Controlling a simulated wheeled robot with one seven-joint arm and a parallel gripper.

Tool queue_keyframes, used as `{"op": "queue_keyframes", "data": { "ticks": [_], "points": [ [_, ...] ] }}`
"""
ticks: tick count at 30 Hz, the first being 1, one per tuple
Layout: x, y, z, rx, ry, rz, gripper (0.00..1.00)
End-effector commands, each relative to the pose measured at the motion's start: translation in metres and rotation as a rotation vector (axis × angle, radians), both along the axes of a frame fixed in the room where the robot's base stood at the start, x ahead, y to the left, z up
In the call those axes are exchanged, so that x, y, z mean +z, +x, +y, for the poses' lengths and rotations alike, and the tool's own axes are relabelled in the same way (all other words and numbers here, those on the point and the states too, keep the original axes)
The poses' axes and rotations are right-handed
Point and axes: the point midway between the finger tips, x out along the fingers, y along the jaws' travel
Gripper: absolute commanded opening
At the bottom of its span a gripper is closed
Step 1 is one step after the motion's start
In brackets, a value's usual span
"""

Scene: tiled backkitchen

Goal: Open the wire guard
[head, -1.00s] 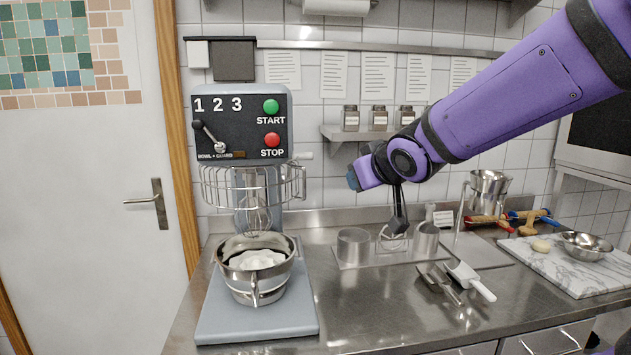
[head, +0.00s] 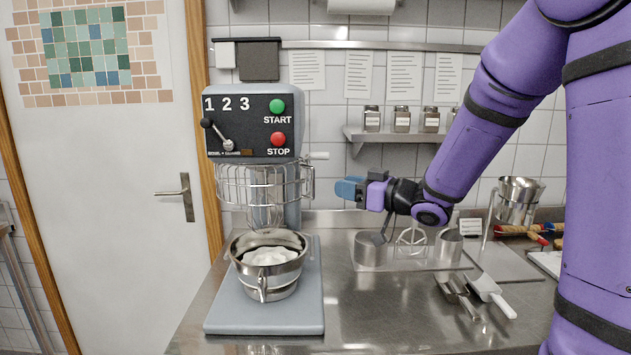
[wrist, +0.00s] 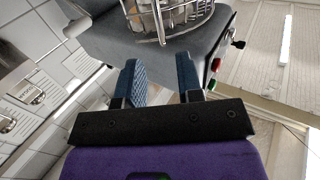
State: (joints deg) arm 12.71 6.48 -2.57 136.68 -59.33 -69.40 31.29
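The wire guard (head: 238,184) is a metal cage around the front of the mixer head (head: 252,122), above the steel bowl (head: 268,262) with white contents. A whisk shows dimly behind its wires. The guard's right end, with a small vertical handle-like bracket (head: 309,180), faces my gripper. My gripper (head: 346,188) is to the right of the guard at about its height, apart from it, fingers pointing left. In the wrist view its two blue fingers (wrist: 163,75) are spread with nothing between them, and the guard (wrist: 172,18) lies beyond the tips near the top.
The control panel has a green start button (head: 277,106), a red stop button (head: 278,139) and a lever (head: 217,135). Steel cups (head: 371,247) and a whisk stand below my arm. Scoops (head: 487,292) lie on the counter (head: 385,320). A jar shelf (head: 400,134) is behind.

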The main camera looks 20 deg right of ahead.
Motion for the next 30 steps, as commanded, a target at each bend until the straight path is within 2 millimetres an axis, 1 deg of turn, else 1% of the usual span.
{"op": "queue_keyframes", "data": {
  "ticks": [1,9,15,21,29,30],
  "points": [
    [-0.001,0.006,0.006,0.003,0.001,0.001,0.34],
    [0.0,0.044,0.036,0.002,0.0,0.0,0.34],
    [0.0,0.064,0.051,-0.001,0.001,-0.001,0.34],
    [0.0,0.073,0.058,-0.002,0.001,0.001,0.34],
    [0.0,0.073,0.058,-0.003,0.0,0.0,0.34],
    [0.0,0.073,0.058,-0.003,0.0,0.0,0.27]
  ]
}}
